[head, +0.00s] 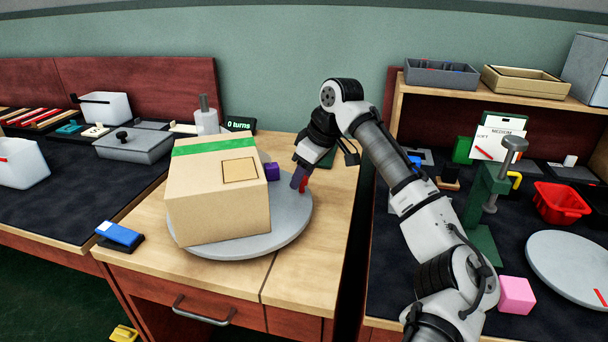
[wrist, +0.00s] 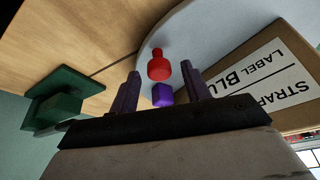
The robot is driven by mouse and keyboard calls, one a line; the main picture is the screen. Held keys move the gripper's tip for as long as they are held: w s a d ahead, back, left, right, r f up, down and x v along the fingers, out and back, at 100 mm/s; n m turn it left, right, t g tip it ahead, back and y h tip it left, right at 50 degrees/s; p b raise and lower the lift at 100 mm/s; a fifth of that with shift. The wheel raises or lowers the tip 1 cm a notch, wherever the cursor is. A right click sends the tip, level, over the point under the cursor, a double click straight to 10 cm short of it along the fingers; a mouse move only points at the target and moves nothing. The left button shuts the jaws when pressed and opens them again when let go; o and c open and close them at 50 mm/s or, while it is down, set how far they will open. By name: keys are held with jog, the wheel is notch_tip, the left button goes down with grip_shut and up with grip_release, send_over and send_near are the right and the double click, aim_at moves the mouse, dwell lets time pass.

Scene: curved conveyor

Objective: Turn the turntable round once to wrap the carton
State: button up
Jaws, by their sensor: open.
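The carton (head: 215,195), tan with a green strip on top, sits on the round grey turntable (head: 290,222). A small display (head: 239,124) behind it reads "0 turns". A red knob (head: 304,186) stands near the turntable's right edge. My gripper (head: 299,180) is at that edge, and its fingers partly cover the knob. In the wrist view my gripper (wrist: 163,90) is open, with the red knob (wrist: 159,66) ahead between the fingertips and a purple block (wrist: 163,95) also between them. The carton's label (wrist: 250,75) shows at the right. Contact with the knob cannot be told.
A purple cube (head: 271,171) is beside the carton. A blue item (head: 121,235) lies at the bench's left edge. A green clamp stand (head: 490,190), red bin (head: 557,206) and pink cube (head: 516,294) are on the right bench. The wood in front of the turntable is clear.

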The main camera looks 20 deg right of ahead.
jog(key=shift+f, duration=0.15)
jog(key=shift+c, duration=0.2)
grip_shut()
jog(key=shift+w+p, duration=0.15)
jog(key=shift+p, duration=0.15)
